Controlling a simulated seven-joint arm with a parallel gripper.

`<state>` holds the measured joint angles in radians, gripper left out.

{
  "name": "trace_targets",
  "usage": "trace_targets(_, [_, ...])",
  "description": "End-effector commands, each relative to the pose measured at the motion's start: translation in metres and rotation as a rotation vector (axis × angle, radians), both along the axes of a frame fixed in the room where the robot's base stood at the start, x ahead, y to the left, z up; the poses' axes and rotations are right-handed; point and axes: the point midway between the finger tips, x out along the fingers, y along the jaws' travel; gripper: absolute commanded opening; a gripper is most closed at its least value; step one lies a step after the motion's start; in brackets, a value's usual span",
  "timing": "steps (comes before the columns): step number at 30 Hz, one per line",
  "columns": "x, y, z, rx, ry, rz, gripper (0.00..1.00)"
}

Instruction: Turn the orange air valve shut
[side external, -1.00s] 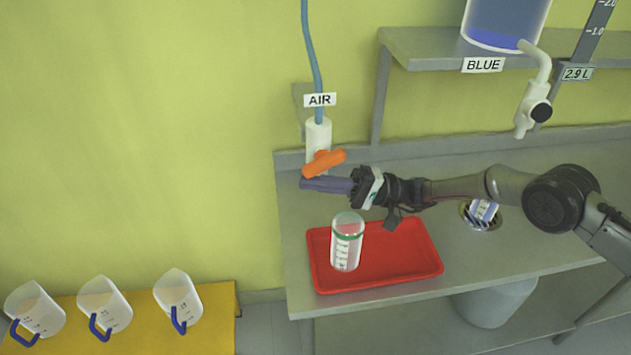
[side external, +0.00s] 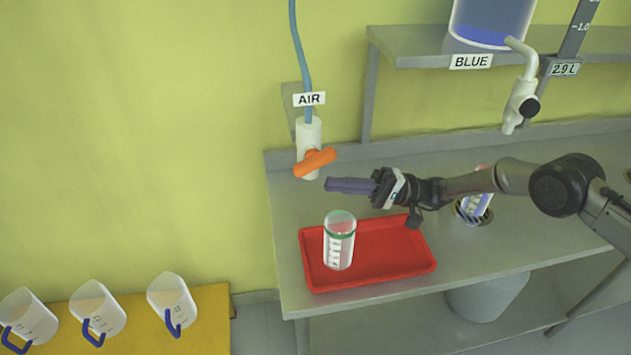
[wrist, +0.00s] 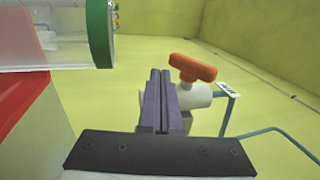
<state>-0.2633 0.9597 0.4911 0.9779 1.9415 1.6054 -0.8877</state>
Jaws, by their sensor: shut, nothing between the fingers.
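The orange air valve handle (side external: 315,162) sits on a white valve body (side external: 309,135) under the AIR label, and the handle lies slanted, its right end higher. In the wrist view the orange handle (wrist: 193,68) shows just right of and beyond my fingertips. My gripper (side external: 328,184) is shut and empty, with its purple fingers side by side. It points left, a little below and to the right of the handle, and appears apart from it. The fingers also show in the wrist view (wrist: 160,75).
A clear cylinder with a green band (side external: 340,240) stands on a red tray (side external: 400,268) below my gripper. A blue hose (side external: 300,50) runs up from the valve. Several jugs (side external: 98,308) stand on a yellow table at lower left. A shelf with the BLUE vessel (side external: 490,22) is at upper right.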

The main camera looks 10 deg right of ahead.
Motion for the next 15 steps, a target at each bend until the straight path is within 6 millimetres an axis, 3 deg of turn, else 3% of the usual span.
trace_targets(6, [0.000,-0.044,-0.012,0.000,0.003,-0.002,0.00])
trace_targets(12, [0.000,-0.065,-0.018,0.000,0.001,-0.001,0.00])
trace_targets(15, [0.001,-0.069,-0.020,-0.005,0.011,-0.001,0.18])
